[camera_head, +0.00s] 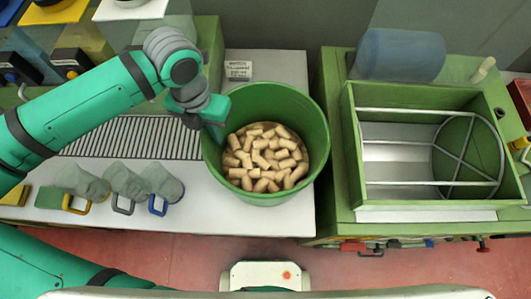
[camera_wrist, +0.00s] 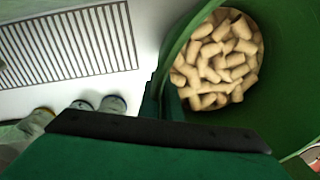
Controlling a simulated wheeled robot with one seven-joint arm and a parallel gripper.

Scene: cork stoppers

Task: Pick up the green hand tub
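The green hand tub (camera_head: 317,160) is a round, open tub filled with cork stoppers (camera_head: 265,160). It stands upright on the white surface in the middle of the head view. In the wrist view the tub (camera_wrist: 290,85) fills the right side, its near rim curving beside a dark finger part. My gripper (camera_head: 213,118) is at the tub's upper left rim in the head view, pointing down. Its fingertips are partly hidden by the wrist and blend with the green rim. I cannot tell whether they are closed on the rim.
A slatted grille (camera_head: 135,137) lies left of the tub. A small sign (camera_head: 238,69) is behind the tub.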

